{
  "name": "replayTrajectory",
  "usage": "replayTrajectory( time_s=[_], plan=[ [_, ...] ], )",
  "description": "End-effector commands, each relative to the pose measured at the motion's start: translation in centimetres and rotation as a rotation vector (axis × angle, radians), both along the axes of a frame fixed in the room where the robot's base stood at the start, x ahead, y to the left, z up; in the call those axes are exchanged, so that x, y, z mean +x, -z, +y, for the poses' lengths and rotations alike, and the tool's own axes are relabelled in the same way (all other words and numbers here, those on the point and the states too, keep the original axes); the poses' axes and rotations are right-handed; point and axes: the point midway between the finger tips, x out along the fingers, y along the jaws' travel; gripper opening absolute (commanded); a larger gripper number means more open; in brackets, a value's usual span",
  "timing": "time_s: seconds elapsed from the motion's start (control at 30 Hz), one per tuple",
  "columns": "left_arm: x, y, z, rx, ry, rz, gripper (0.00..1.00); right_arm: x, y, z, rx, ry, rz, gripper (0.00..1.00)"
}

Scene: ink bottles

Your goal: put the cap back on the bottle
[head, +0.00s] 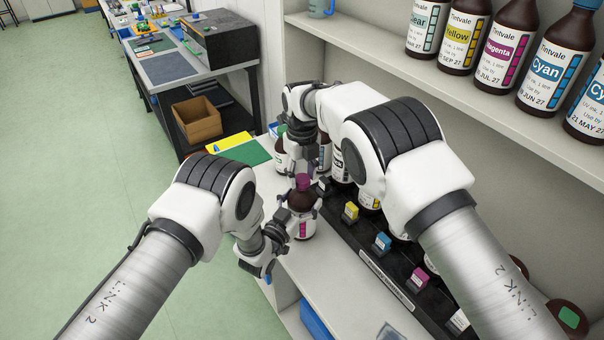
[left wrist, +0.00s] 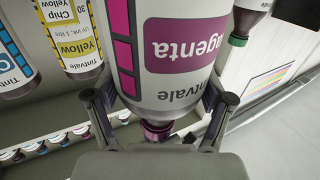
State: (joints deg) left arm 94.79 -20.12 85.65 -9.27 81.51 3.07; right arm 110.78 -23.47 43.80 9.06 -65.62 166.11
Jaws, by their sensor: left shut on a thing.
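A brown bottle (head: 303,201) with a white and magenta label stands upright near the shelf's front edge. My left gripper (head: 290,222) is shut on its body from the left. In the left wrist view the bottle (left wrist: 172,95) appears upside down between the two fingers of the left gripper (left wrist: 160,105). A magenta cap (head: 304,183) is at the bottle's mouth; it also shows in the left wrist view (left wrist: 157,131). I cannot tell whether it is seated. My right gripper (head: 303,168) is right above the cap, fingers pointing down. Whether its fingers grip the cap is unclear.
A black rack (head: 395,268) with small yellow, cyan and magenta tags runs along the shelf to the right. Other bottles stand behind my right arm. Large bottles (head: 494,45) line the upper shelf. A green mat (head: 247,153) lies beyond; a blue bin (head: 316,322) is below.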

Motion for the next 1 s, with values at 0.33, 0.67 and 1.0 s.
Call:
replayTrajectory(
  time_s=[0.33, 0.67, 1.0],
  plan=[
    [0.0, 0.0, 0.0, 0.000, 0.000, 0.001, 0.00, 0.0, -0.1, 0.0, 0.001, -0.002, -0.001, 0.66],
    [0.0, 0.0, 0.0, 0.000, 0.000, 0.001, 0.00, 0.1, -4.0, 0.0, 0.000, -0.002, -0.002, 0.66],
    [0.0, 0.0, 0.0, 0.000, 0.000, 0.000, 0.00, 0.0, -4.5, 0.0, 0.000, -0.008, 0.000, 0.64]
  ],
)
